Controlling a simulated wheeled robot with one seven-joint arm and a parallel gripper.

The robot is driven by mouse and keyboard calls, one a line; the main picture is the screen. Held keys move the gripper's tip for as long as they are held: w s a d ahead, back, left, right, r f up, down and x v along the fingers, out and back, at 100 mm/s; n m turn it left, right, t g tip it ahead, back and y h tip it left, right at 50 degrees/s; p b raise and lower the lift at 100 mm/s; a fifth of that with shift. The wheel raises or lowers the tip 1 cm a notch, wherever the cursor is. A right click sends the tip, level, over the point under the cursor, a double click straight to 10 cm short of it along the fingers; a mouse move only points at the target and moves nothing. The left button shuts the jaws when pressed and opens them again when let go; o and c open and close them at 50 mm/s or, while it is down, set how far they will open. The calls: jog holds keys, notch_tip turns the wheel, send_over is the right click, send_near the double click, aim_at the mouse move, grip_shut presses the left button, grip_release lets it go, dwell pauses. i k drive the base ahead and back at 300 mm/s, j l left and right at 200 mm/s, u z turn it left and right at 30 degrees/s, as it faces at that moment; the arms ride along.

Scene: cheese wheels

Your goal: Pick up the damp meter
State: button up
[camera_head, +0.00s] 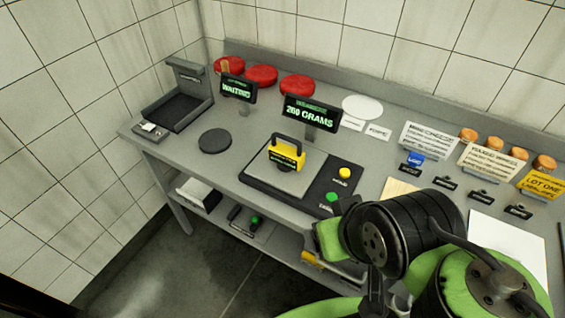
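A yellow block-like device with a black handle on top and a dark label (286,155) stands upright on the light plate of a bench scale (258,181). It looks like the damp meter, but its label is too small to read surely. The scale's display (311,112) reads about 260 grams. My green and black arm fills the lower right, to the right of and nearer than the scale. My gripper's fingers are not visible, and nothing touches the yellow device.
Red cheese wheels (261,76) lie along the back. A second display (238,89), a dark tray stand (182,98) and a dark disc (214,141) are left. A yellow button (344,173) and green button (332,197) flank the plate's right.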

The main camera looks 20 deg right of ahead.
aim_at(288, 158)
jog(key=i+j+z, duration=0.1)
jog(key=i+j, duration=0.15)
jog(key=i+j+z, duration=0.1)
jog(key=j, duration=0.3)
jog(key=i+j+z, duration=0.1)
jog(key=i+j, duration=0.2)
jog(key=i+j+z, duration=0.1)
jog(key=j, duration=0.3)
jog(key=i+j+z, duration=0.1)
jog(key=i+j, duration=0.15)
jog(key=j, duration=0.15)
